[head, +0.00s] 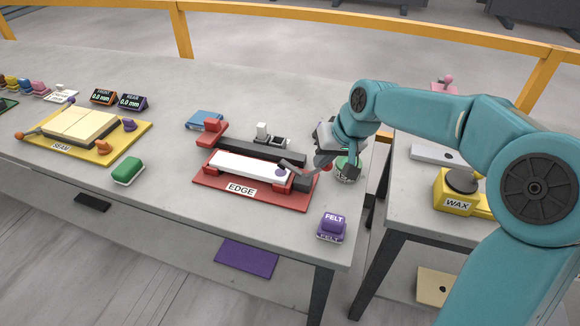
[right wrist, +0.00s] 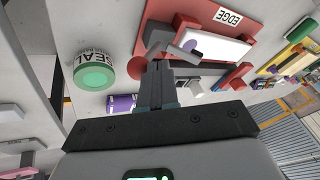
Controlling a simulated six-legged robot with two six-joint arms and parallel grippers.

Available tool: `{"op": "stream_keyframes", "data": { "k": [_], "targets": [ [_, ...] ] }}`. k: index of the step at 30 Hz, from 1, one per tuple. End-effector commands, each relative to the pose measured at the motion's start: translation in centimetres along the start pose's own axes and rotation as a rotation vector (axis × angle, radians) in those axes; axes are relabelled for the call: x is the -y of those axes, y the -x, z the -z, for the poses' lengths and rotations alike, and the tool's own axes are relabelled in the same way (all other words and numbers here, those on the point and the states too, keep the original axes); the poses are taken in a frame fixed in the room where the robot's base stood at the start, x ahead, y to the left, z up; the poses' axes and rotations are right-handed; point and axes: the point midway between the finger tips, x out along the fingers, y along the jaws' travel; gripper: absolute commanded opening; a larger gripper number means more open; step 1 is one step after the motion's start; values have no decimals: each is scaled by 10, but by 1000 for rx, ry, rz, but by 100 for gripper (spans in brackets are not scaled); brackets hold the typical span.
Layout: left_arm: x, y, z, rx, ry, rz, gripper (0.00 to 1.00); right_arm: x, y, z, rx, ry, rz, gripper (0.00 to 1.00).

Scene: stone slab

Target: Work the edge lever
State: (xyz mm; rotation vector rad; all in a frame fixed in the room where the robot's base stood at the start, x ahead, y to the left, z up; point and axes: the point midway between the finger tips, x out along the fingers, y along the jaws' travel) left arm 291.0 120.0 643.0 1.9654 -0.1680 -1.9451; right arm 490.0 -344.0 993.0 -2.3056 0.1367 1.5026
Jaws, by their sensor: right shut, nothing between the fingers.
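The edge station is a red base (head: 212,181) labelled EDGE, with a white bar (head: 235,166) bearing a purple spot between red blocks. It shows upside down in the right wrist view (right wrist: 158,12). A dark bent lever-like piece (head: 291,165) lies over the bar's right end; it shows in the right wrist view (right wrist: 186,44). A red ball (head: 327,167) is beside my gripper, partly hidden. My right gripper (head: 309,171) is shut and empty at the station's right end, its fingertips (right wrist: 157,64) close to the dark piece. I cannot tell if they touch. My left gripper is not in view.
A green SEAL pot (right wrist: 94,70) stands right of the station, mostly hidden behind my gripper in the head view. A purple FELT block (head: 332,226) sits near the front corner. A gap separates the second table with the yellow WAX unit (head: 452,203).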

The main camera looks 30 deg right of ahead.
Motion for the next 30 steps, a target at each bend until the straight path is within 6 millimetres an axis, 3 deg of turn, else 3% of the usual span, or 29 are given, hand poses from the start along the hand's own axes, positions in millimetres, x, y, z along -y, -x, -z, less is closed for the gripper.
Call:
{"op": "stream_keyframes", "data": {
  "k": [1,9,18,30],
  "targets": [
    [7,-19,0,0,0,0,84,-10,-8,-6,-28,-15,34,0],
    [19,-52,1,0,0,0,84,-26,-8,-18,-79,-27,126,0],
    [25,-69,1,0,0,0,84,-39,-11,-28,-77,-27,126,0],
    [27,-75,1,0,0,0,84,-45,-14,-33,-71,-26,125,0]
  ]
}}
